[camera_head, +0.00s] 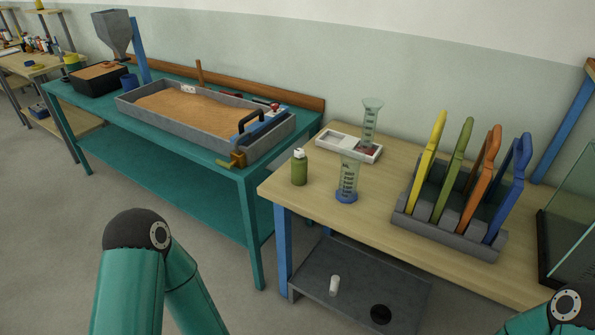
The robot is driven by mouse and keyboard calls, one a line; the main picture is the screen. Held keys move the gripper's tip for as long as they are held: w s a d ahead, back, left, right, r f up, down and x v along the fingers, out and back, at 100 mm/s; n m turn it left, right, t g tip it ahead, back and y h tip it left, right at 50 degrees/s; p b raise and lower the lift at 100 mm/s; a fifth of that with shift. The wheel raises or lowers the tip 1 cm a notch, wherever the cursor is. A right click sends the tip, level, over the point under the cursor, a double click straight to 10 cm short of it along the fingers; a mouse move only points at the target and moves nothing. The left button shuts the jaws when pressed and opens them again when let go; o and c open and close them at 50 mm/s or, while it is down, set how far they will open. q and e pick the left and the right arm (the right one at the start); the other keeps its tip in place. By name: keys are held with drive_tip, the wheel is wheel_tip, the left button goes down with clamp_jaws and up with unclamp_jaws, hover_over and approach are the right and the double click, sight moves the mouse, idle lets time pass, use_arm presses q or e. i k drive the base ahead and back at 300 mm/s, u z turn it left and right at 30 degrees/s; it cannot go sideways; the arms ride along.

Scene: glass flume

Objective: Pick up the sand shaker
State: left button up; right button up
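Nothing is clearly marked as the sand shaker. A small green container with a pale cap (299,169) stands upright near the left end of the wooden table (283,193), and it may be the shaker. A small white cylinder (335,285) on the dark lower shelf (350,305) is another small container-like thing. Only teal links of my two arms show, at the bottom left and bottom right. Both of my grippers are outside the picture.
Next to the green container stand a blue-based measuring cylinder (347,182), another clear cylinder (370,123) and a white tray (336,141). A grey rack (463,236) holds several coloured paddles. A sand-filled tray (128,109) sits on the teal bench (196,165). A glass tank (571,225) is at right.

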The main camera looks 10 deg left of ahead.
sight(299, 166)
drive_tip(key=z, duration=0.05)
drive_tip(key=i, duration=0.9)
drive_tip(key=u, duration=0.05)
